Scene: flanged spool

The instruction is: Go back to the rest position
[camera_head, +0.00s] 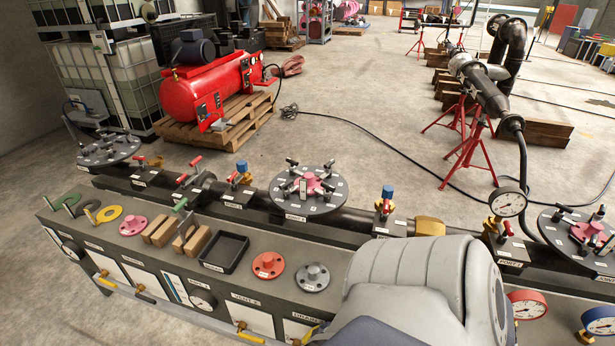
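Neither gripper shows in the head view. A large light-grey arm link, mine, covers the lower right of the view and hides part of the bench. On the bench (78,232), a red flange (268,264) and a grey flange (313,277) lie side by side right of an empty black tray (226,253). A pink flange (133,225), a yellow ring (108,213) and green rings lie at the left end. Two wooden blocks (162,231) (194,243) stand between the pink flange and the tray; a green-handled part is by them.
A dark pipe runs behind the bench, with round port plates at left (109,150), middle (307,190) and right (577,234). Gauges (507,204) stand at right. A red compressor (210,88) sits on a pallet behind. Red tripods (465,135) hold a pipe farther back.

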